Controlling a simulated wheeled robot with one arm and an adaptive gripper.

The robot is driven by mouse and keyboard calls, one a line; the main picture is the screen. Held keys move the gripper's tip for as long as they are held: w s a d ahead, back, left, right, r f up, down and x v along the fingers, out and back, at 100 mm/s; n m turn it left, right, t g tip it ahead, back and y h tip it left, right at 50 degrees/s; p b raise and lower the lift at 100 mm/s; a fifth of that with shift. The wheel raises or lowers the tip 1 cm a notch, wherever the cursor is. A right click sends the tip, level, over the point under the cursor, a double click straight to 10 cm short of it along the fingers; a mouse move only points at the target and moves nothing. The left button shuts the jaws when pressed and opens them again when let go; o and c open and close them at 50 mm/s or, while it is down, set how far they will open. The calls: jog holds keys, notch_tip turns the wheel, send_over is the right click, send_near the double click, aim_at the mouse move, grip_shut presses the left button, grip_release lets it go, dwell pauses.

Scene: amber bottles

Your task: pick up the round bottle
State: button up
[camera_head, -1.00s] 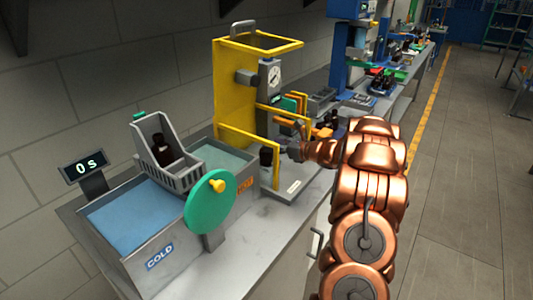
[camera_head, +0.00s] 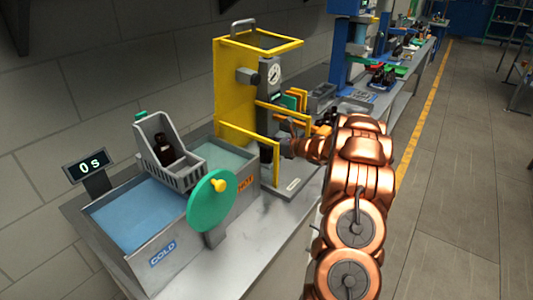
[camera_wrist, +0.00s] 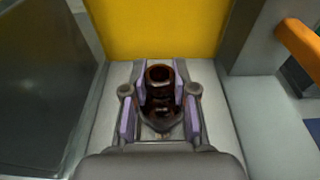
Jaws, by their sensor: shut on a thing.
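The round bottle (camera_wrist: 160,76) is dark amber with an open round mouth. In the wrist view it stands between the lilac pads of my gripper (camera_wrist: 160,98), which is shut on it. In the head view a dark shape, seemingly this bottle (camera_head: 266,152), shows at the yellow frame, left of my copper arm. The fingers there are small and partly hidden by the yellow bars. I cannot tell whether the bottle touches the surface below it.
A yellow frame (camera_head: 236,85) with a gauge and side bars stands close around the gripper. To its left are a grey basket (camera_head: 186,176) with another dark bottle (camera_head: 163,150), a water bath (camera_head: 140,215) marked COLD, and a green disc (camera_head: 210,201). Bare counter (camera_head: 255,222) lies in front.

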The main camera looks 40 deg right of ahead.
grip_shut()
jog(key=shift+r, duration=0.1)
